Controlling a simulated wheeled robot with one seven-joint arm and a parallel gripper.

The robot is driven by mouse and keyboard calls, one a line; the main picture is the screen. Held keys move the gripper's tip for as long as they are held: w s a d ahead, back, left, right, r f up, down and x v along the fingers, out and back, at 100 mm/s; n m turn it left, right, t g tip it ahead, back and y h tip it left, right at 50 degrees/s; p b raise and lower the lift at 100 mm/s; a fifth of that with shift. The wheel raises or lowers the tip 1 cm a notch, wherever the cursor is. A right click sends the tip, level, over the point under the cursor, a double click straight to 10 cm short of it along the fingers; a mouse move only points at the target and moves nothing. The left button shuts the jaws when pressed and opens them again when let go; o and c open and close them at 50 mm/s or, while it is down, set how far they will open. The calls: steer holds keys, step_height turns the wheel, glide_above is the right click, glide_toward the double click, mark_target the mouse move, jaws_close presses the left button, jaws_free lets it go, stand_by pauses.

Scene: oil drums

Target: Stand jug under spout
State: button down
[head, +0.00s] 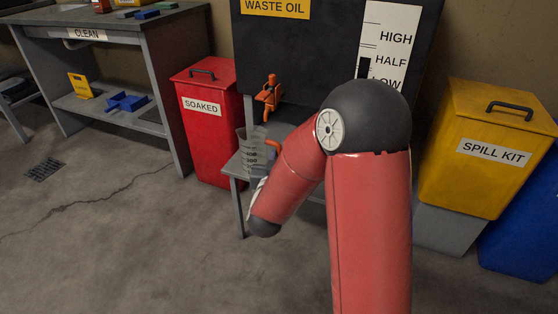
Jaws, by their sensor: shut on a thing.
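A clear, grey-tinted jug (249,153) with dark markings stands upright in view at the low grey stand (232,168), in front of the waste oil tank. An orange handle (273,145) shows at its right side. The orange tap with its spout (268,97) is on the tank front, above and slightly right of the jug. My gripper (261,184) shows only as a pale sliver beside my red forearm, just below the jug. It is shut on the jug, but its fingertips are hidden. I cannot tell whether the jug's base touches the stand.
The dark waste oil tank (300,55) has a level gauge (388,40). A red SOAKED bin (207,130) stands close left of the stand. A yellow SPILL KIT bin (480,160) and a blue bin (520,240) are at right. A CLEAN bench (110,20) is at left. The front floor is clear.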

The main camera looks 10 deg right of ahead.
steer(key=f, duration=0.1)
steer(key=w+f, duration=0.2)
steer(key=f, duration=0.1)
steer(key=shift+d, duration=0.4)
steer(key=w+d+f+b, duration=0.1)
steer(key=w+f+b, duration=0.25)
steer(key=f, duration=0.35)
steer(key=p+x, duration=0.2)
steer(key=x, duration=0.7)
steer(key=shift+s+d, duration=0.1)
steer(key=shift+d, duration=0.05)
steer(key=shift+b+x, duration=0.55)
steer(key=shift+x, duration=0.3)
steer(key=shift+b+x, duration=0.6)
steer(key=shift+x, duration=1)
steer(key=shift+f, duration=0.1)
